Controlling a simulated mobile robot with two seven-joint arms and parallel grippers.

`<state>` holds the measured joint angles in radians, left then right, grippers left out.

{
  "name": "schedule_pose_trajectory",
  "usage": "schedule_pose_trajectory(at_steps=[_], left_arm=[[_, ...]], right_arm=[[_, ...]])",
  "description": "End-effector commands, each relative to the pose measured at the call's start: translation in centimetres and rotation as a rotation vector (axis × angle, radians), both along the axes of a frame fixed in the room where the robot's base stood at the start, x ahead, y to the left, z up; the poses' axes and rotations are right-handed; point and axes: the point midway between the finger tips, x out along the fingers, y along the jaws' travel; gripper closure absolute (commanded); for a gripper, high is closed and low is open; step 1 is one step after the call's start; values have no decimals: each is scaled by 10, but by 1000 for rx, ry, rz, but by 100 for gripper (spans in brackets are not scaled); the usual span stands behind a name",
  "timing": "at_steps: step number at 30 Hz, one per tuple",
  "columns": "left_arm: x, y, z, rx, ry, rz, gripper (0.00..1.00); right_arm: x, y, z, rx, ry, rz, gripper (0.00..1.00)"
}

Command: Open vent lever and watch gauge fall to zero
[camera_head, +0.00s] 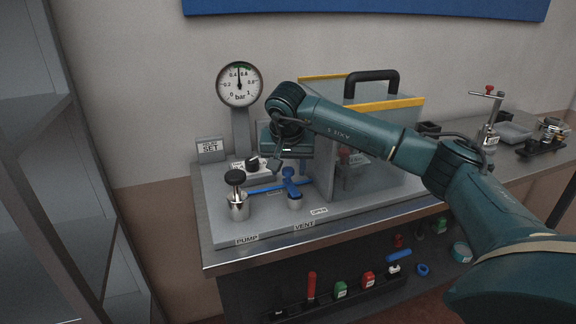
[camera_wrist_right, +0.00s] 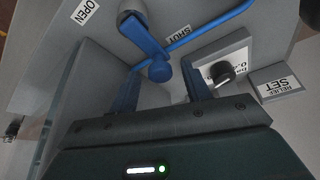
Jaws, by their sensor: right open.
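The pressure gauge (camera_head: 240,83) stands on a post at the back left, its needle pointing nearly straight up, around mid-scale and clearly off zero. The blue vent lever (camera_head: 292,188) sits on a metal post behind the VENT label. In the right wrist view the lever (camera_wrist_right: 147,40) lies nearer the SHUT label (camera_wrist_right: 178,33) than the OPEN label (camera_wrist_right: 86,11). My right gripper (camera_head: 287,166) is above the lever's knob end. Its open fingers (camera_wrist_right: 161,72) stand on either side of the knob; I cannot tell if they touch it. My left gripper is out of view.
A pump with a black knob (camera_head: 237,188) stands left of the lever. The relief dial (camera_wrist_right: 222,72) and SET box (camera_head: 210,150) are behind. A clear-walled chamber (camera_head: 372,175) with yellow edges stands close on the right, beneath my right arm. A tool rack hangs below.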

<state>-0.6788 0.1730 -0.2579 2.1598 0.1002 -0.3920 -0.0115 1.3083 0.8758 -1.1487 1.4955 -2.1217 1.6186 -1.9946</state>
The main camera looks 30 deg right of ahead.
Motion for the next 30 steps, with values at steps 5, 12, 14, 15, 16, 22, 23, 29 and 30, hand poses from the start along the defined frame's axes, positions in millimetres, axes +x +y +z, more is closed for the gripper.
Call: schedule_pose_trajectory(at_steps=[5, 12, 14, 15, 16, 22, 23, 29, 30], left_arm=[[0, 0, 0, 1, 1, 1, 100], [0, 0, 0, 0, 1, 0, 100], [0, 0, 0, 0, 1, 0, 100], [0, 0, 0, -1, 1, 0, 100], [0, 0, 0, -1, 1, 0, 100], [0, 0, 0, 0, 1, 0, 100], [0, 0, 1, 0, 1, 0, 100], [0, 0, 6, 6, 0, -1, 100], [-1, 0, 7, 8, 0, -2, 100]], right_arm=[[0, 0, 0, 0, 0, 0, 62], [0, 0, 1, 1, -1, 0, 82], [0, 0, 1, 1, -1, 0, 86], [0, 0, 1, 1, -1, 0, 90], [0, 0, 1, 1, -1, 0, 92], [0, 0, 1, 0, 0, -6, 96], [0, 0, 1, 1, 0, -9, 96], [0, -3, 2, -1, -1, -74, 96], [0, -3, 3, 0, -1, -96, 96]])
